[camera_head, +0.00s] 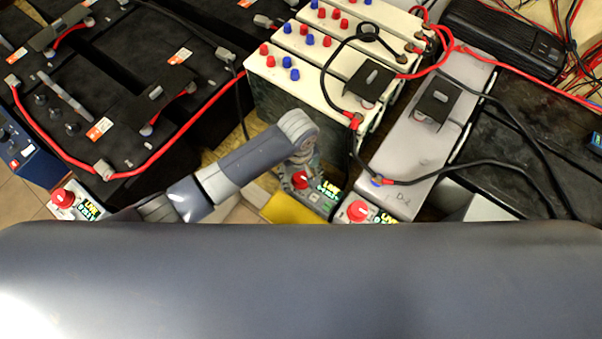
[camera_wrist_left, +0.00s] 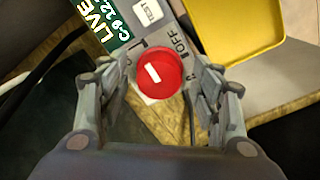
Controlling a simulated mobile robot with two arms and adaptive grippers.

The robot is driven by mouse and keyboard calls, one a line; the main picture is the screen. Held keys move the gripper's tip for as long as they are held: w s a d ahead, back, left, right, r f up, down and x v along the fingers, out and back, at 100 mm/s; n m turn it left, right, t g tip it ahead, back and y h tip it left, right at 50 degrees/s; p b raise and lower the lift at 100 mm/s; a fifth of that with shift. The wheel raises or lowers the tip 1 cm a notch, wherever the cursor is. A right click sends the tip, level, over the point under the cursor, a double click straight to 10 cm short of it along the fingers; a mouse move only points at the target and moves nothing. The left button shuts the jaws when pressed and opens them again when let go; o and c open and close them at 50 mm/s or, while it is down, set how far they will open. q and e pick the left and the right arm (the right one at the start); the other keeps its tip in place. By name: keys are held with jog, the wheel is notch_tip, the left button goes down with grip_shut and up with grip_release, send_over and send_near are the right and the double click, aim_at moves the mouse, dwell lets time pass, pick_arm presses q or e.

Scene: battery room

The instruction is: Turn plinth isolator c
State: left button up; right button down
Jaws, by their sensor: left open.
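Plinth isolator c is a red round knob (camera_head: 301,180) on a small panel with a lit "LIVE" display (camera_head: 328,190). In the left wrist view the knob (camera_wrist_left: 160,73) has a white mark, with a printed "OFF" to its upper right. In the left wrist view the gripper (camera_wrist_left: 162,90) is open, with one finger on each side of the knob. I cannot tell whether they touch it. My right gripper is not in view.
Another red knob (camera_head: 358,210) with its own display stands close to the right, and one (camera_head: 62,198) far left. A yellow tray (camera_head: 290,208) lies beside the panel. Cream batteries (camera_head: 290,85) and a grey battery (camera_head: 410,155) with loose cables stand behind.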

pick_arm(q)
jog(key=c, duration=1.1)
